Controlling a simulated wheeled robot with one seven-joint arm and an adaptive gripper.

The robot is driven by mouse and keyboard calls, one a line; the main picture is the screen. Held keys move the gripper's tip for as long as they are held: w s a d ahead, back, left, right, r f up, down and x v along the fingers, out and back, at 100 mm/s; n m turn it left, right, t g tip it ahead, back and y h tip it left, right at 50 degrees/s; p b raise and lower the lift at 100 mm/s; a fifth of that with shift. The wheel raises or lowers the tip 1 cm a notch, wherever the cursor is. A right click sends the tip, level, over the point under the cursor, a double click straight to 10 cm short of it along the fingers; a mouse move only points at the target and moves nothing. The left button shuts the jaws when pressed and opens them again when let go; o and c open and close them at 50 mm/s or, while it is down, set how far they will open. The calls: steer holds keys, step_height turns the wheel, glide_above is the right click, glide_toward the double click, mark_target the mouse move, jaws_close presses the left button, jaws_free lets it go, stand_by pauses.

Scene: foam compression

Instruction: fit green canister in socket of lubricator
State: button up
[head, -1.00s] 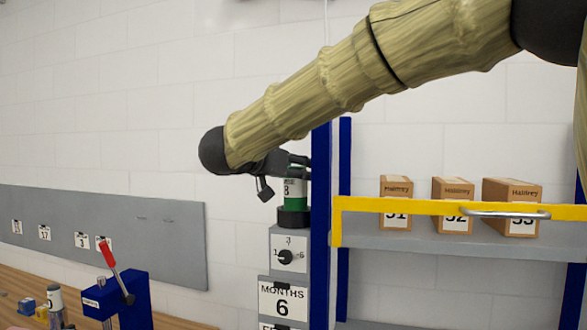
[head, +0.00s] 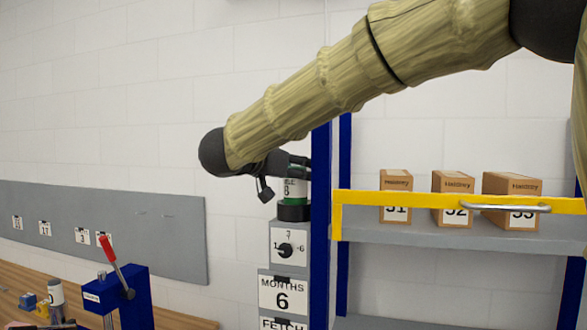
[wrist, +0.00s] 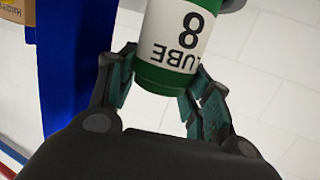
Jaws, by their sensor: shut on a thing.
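The green canister (head: 293,187), with a white label reading 8, stands upright over the lubricator (head: 289,243). Its lower green band sits at the black round socket (head: 293,211) on top of the lubricator, and a thin strip of green shows above the rim. Whether it is fully seated cannot be told. My gripper (wrist: 163,74) is shut on the canister, one finger on each side of its green end in the wrist view. In the head view my wrist and gripper partly hide the canister's top.
A blue post (head: 320,225) stands close to the right of the lubricator. Farther right is a shelf (head: 400,242) with a yellow front bar and several cardboard boxes (head: 511,200). A blue press with a red lever (head: 118,290) stands at lower left.

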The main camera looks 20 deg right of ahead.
steer(key=o, duration=1.6)
steer(key=shift+w+f, duration=0.1)
steer(key=v, duration=1.2)
steer(key=shift+f, duration=0.1)
